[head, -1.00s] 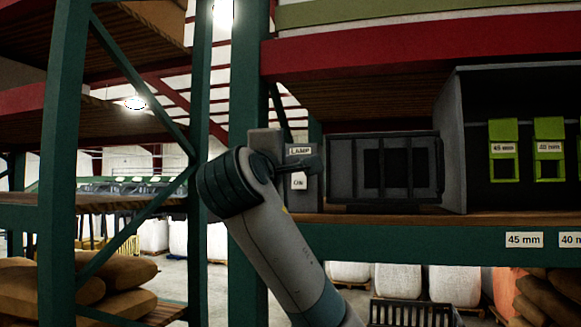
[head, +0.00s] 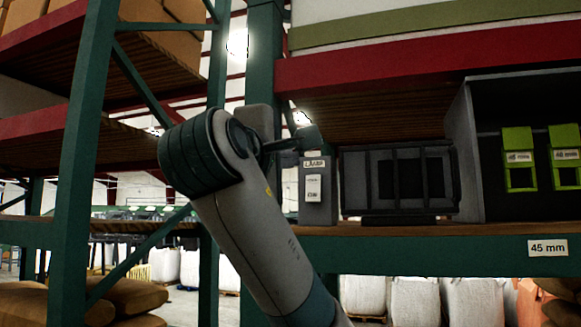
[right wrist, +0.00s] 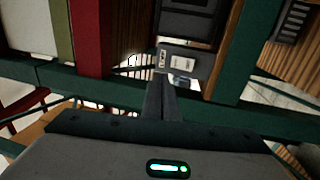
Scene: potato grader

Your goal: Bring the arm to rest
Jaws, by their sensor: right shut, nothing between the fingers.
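My right arm rises from the bottom of the head view, and its gripper (head: 308,138) points right, just above and in front of a grey box labelled LAMP (head: 317,205). In the right wrist view the two dark fingers (right wrist: 159,98) are together with nothing between them. The LAMP box also shows beyond the fingertips in that view (right wrist: 183,60). The fingers look apart from the box, though the exact gap is hard to judge. A pale switch plate is on the box's front. My left gripper is not in view.
A dark framed unit (head: 407,180) stands on the shelf (head: 420,229) right of the LAMP box. Farther right is a grey cabinet (head: 460,150) with green tags (head: 518,160). A green rack post (head: 88,160) stands left of my arm. Sacks (head: 130,297) lie low at left.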

